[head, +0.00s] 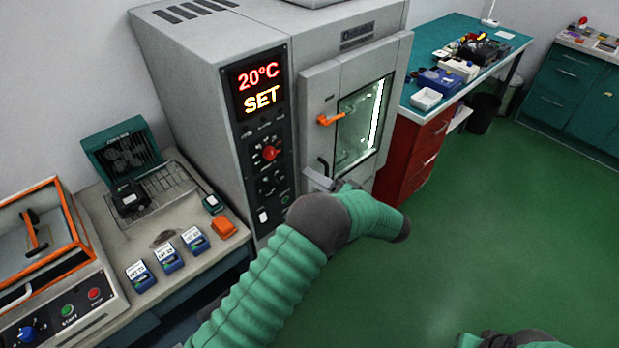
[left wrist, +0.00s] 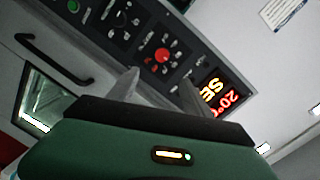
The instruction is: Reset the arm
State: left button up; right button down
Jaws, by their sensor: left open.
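My left arm in its green ribbed sleeve (head: 265,285) reaches up from the bottom of the head view. My left gripper (head: 322,181) is small and partly hidden behind my wrist, in front of the lower door area of the grey chamber (head: 195,75). In the left wrist view its two grey fingers (left wrist: 159,80) stand apart with nothing between them. Beyond them is the control panel (left wrist: 125,30) with a red knob (left wrist: 162,55). I cannot tell whether the fingers touch the chamber. Part of my right arm shows at the bottom right; its gripper is out of sight.
The chamber display (head: 259,87) reads 20°C SET. Its windowed door (head: 318,90) looks shut, with an orange handle (head: 330,119). A left bench (head: 100,205) holds several small labelled blue devices and an orange-framed box (head: 45,240). The green floor (head: 450,250) at right is clear.

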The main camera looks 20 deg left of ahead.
pick_arm(q)
jog(key=shift+a, duration=0.15)
jog(key=w+d+r+m+t+h, duration=0.2)
jog(key=w+d+r+t+h, duration=0.3)
jog(key=w+t+h, duration=0.3)
jog(key=s+d+f+g+h, duration=0.1)
jog(key=s+f+g+h, duration=0.15)
jog(key=s, duration=0.35)
jog(key=s+d+f+m+g+h, duration=0.1)
jog(key=s+d+h, duration=0.15)
jog(key=s, duration=0.25)
jog(key=s+d+f+g+h, duration=0.1)
jog(key=s+f+g+h, duration=0.15)
jog(key=s, duration=0.35)
jog(key=s+a+f+g, duration=0.2)
jog(key=s, duration=0.7)
jog(key=s+a+f+n+g, duration=0.1)
jog(key=s+a+f+g, duration=0.1)
jog(key=s, duration=0.7)
jog(key=shift+n+g, duration=0.3)
jog(key=shift+g, duration=0.1)
jog(key=shift+r, duration=0.1)
